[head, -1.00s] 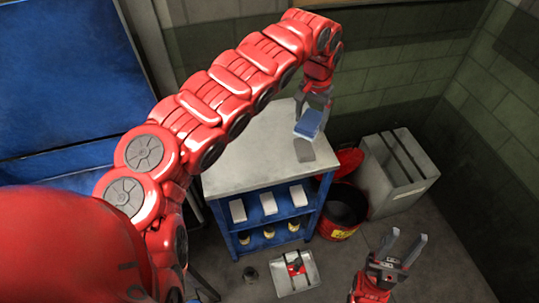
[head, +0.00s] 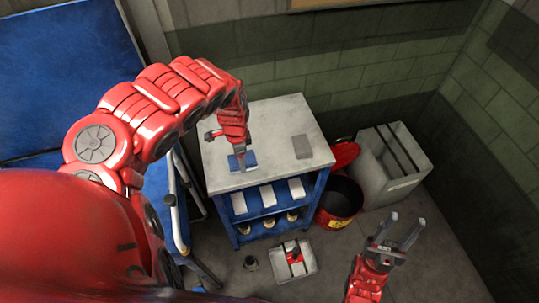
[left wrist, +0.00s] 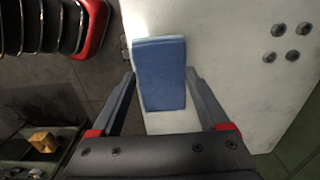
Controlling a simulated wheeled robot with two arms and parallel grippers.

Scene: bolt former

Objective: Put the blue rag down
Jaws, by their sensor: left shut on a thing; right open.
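The blue rag (head: 249,158) is a flat, folded block over the left front part of the grey worktop (head: 270,118). My left gripper (head: 242,153) is above the worktop with its fingers pointing down, shut on the rag. In the left wrist view the rag (left wrist: 160,72) sits between the two fingertips (left wrist: 160,77), with the pale worktop (left wrist: 230,60) behind it. I cannot tell whether the rag touches the worktop. My right gripper (head: 405,232) is open and empty, low at the right.
The blue cart (head: 235,226) holds white boxes. Beside it stand a red bin (head: 338,205) and a grey container (head: 395,180). A tray (head: 300,263) lies on the floor. The worktop's back is clear.

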